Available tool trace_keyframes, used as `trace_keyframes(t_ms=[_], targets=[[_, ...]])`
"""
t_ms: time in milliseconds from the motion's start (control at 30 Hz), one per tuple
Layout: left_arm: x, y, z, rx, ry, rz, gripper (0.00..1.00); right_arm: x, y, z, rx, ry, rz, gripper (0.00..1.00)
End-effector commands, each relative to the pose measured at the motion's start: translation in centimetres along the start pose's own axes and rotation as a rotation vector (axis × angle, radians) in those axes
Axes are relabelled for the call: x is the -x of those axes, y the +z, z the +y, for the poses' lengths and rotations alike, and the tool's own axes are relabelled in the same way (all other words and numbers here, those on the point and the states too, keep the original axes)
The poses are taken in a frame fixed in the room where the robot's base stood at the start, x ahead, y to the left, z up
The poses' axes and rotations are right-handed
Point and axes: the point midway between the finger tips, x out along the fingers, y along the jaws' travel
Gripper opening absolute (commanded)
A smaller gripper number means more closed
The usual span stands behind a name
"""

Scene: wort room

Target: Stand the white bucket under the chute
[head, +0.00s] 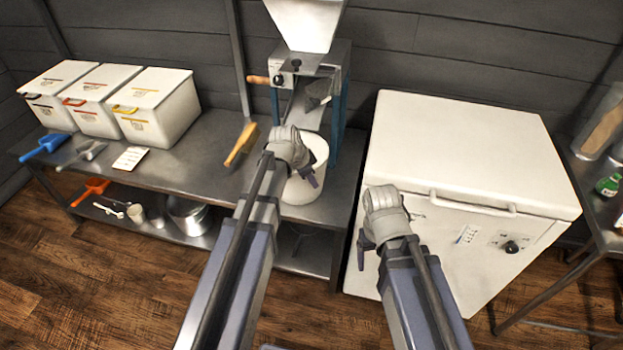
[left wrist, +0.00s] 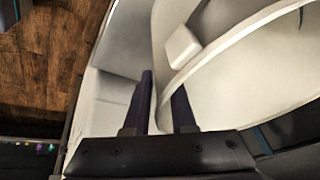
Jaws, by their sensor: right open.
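The white bucket (head: 304,187) stands upright on the steel bench, at the foot of the mill and in front of it. The mill's chute (head: 316,96) is above and behind the bucket; whether it is right over the mouth I cannot tell. My left gripper (head: 312,176) is at the bucket's near rim and hides part of it. In the left wrist view its dark fingers (left wrist: 164,102) straddle the rim of the bucket (left wrist: 225,85), close together, and look shut on it. My right gripper (head: 366,245) is open and empty, in front of the white chest.
The mill's white hopper (head: 306,22) rises above. A wooden-handled brush (head: 241,145) lies left of the bucket. White lidded bins (head: 160,108), a blue scoop (head: 43,146) and a card (head: 130,158) are further left. The white chest (head: 460,150) stands close on the right.

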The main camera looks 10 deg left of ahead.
Motion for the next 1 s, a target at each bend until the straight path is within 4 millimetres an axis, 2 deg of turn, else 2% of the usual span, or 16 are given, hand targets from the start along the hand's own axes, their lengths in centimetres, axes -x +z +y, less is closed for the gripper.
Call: trace_keyframes(t_ms=[33, 100, 367, 567, 767, 1000], targets=[[0.0, 0.0, 0.0, 0.0, 0.0, 0.0, 0.3, 0.0, 0.0, 0.0, 0.0, 0.0, 0.0, 0.8], [0.0, 0.0, 0.0, 0.0, 0.0, 0.0, 0.37, 0.0, 0.0, 0.0, 0.0, 0.0, 0.0, 0.8], [0.1, 0.0, 0.0, 0.0, 0.0, 0.0, 0.37, 0.1, 0.0, 0.0, 0.0, 0.0, 0.0, 0.8], [0.9, -0.2, 0.0, 0.0, 0.0, 0.0, 0.37, 0.9, 0.1, 0.1, 0.0, 0.0, 0.0, 0.8], [3.1, -0.3, -0.1, 0.001, 0.0, 0.0, 0.37, 2.9, 0.2, 0.3, 0.0, 0.0, 0.0, 0.8], [7.0, -0.3, 0.0, 0.002, 0.0, 0.0, 0.37, 6.5, 0.4, 0.6, 0.0, 0.0, 0.0, 0.8]])
